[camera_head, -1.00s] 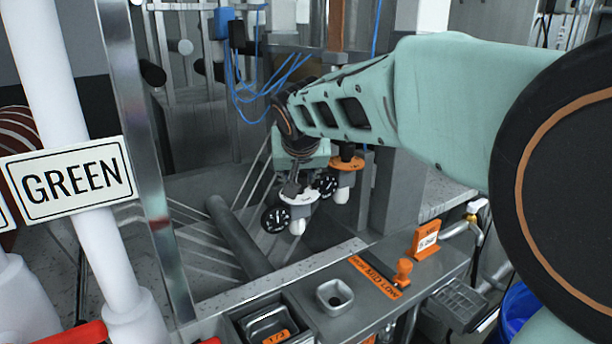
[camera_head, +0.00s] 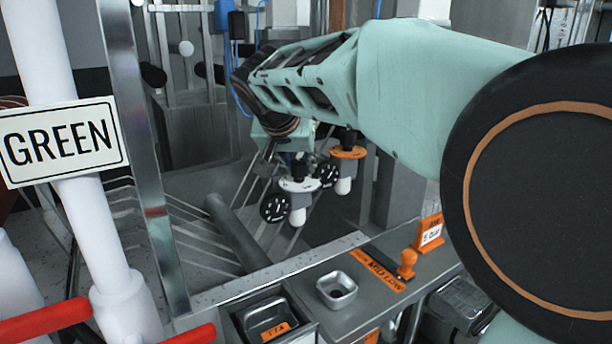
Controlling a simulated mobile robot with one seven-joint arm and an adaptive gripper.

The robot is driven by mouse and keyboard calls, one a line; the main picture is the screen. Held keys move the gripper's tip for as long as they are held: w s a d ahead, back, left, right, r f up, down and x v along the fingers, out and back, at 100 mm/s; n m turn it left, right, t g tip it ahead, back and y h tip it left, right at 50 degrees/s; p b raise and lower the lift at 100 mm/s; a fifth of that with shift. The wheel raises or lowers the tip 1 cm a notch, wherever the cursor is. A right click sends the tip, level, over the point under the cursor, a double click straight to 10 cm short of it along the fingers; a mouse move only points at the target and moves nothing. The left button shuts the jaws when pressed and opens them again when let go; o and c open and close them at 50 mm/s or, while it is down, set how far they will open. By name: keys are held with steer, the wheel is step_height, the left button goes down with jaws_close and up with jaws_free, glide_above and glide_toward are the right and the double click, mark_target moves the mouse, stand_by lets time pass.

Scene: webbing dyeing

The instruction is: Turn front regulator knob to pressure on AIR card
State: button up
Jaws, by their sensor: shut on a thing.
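The front regulator (camera_head: 298,187) has a white collar, a round black-faced gauge (camera_head: 274,208) and a white bowl below. Its dark knob (camera_head: 299,169) shows only in part under my gripper (camera_head: 291,158). My gripper points down from the wrist and is shut on this knob; its fingers are small and partly hidden. An orange-collared regulator (camera_head: 348,154) with its own gauge (camera_head: 327,175) stands just behind and to the right. The orange AIR card (camera_head: 430,233) stands upright on the bench at right; its white label seems to read 5 bar. The gauge needle is too small to read.
The grey bench (camera_head: 350,318) carries a square metal cup (camera_head: 337,289), an orange stamp-like piece (camera_head: 406,264) and a MID LOW strip (camera_head: 378,272). A metal post (camera_head: 140,150) and a GREEN sign (camera_head: 60,142) stand at left. A grey upright is close behind the regulators.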

steer(key=shift+a+f+m+h, duration=0.1)
steer(key=shift+f+m+h, duration=0.05)
steer(key=shift+m+h, duration=0.7)
steer(key=m+h, duration=0.1)
steer(key=m+g, duration=0.1)
steer(key=m, duration=0.1)
steer(key=shift+r+h, duration=0.2)
steer(key=shift+h, duration=0.15)
steer(key=m+g+h+p, duration=0.2)
steer(key=m+p, duration=0.1)
steer(key=p, duration=0.1)
steer(key=shift+m, duration=0.35)
steer(key=shift+f+m+g, duration=0.1)
steer(key=shift+m+g, duration=0.2)
steer(key=o, duration=0.9)
steer(key=shift+d, duration=0.2)
steer(key=shift+a, duration=0.1)
